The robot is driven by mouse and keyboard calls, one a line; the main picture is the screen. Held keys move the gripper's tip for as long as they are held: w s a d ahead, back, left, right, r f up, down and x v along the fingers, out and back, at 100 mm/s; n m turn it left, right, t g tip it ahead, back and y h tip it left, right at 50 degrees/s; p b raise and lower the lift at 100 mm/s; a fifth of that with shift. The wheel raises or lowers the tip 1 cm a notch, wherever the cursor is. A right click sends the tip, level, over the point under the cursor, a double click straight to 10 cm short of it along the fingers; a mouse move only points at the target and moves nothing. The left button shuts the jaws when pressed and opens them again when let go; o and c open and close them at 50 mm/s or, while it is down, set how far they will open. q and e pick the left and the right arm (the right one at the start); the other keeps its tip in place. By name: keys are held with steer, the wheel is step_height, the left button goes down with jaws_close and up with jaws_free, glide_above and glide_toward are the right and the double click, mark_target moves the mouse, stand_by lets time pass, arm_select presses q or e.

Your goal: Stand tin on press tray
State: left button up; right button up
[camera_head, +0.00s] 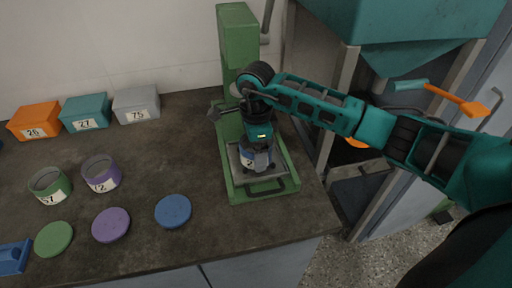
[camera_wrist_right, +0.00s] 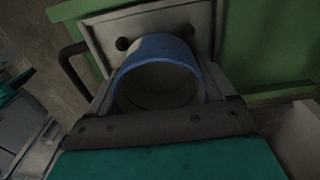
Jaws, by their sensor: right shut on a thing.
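A tin (camera_head: 256,158) with a blue rim and a white label showing a "2" is at the press tray (camera_head: 279,184), the grey plate of the green press. My right gripper (camera_head: 259,146) reaches down from above and is shut on the tin. The tin's open blue rim (camera_wrist_right: 160,55) shows between my fingers in the right wrist view, over the grey tray (camera_wrist_right: 103,27). The tin looks upright over the tray; whether its base touches the tray is hard to tell. My left gripper is not in view.
The press column (camera_head: 238,45) stands behind the tray. Left on the bench are a green tin (camera_head: 50,187), a purple tin (camera_head: 102,174), green, purple and blue lids (camera_head: 173,211), and orange, teal and grey boxes (camera_head: 136,106). The bench ends right of the press.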

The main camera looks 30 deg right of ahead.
steer(key=shift+f, duration=0.15)
steer(key=o, duration=0.9)
steer(key=shift+r, duration=0.4)
step_height(320, 180, up, 12)
steer(key=shift+f, duration=0.2)
